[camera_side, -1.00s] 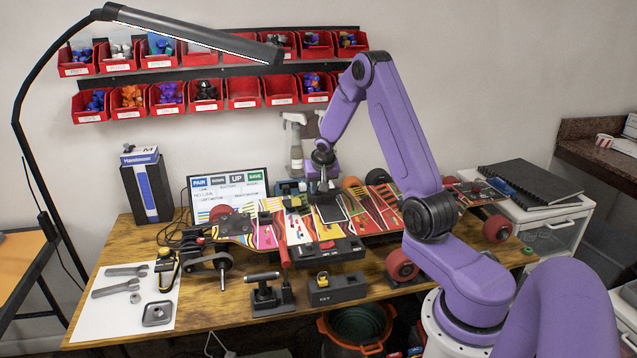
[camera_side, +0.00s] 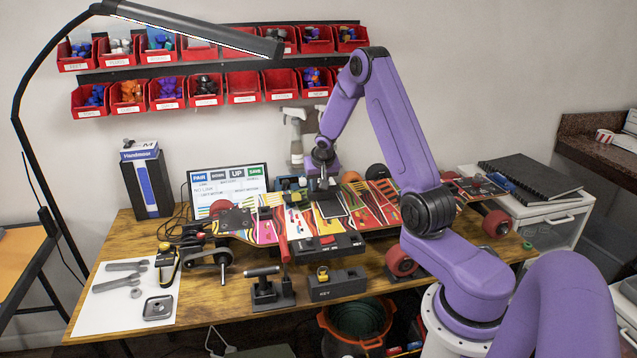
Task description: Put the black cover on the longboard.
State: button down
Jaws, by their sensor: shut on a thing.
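The colourful longboard (camera_side: 262,229) lies across the workbench, with red wheels at its right end. My gripper (camera_side: 324,196) points down over the middle of the longboard, its jaws shut. The black cover (camera_side: 333,208) is a dark rectangular panel with a pale edge, directly under my fingers. My gripper is shut on the black cover and holds it at or just above the deck. The small gap, if any, between cover and deck cannot be made out. The fingertips are small and partly hidden.
A black KEY box (camera_side: 337,285) and a dark stand (camera_side: 267,292) are in front. A tablet screen (camera_side: 229,186) and spray bottle (camera_side: 295,140) stand behind. Tools lie on a white sheet (camera_side: 110,309).

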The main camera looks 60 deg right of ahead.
jog(key=shift+f, duration=0.3)
dwell(0.4)
jog(key=c, duration=0.9)
grip_release()
jog(key=shift+c, duration=1.4)
jog(key=shift+r, duration=0.1)
jog(key=v, duration=0.7)
jog(key=shift+s+a+r, duration=0.1)
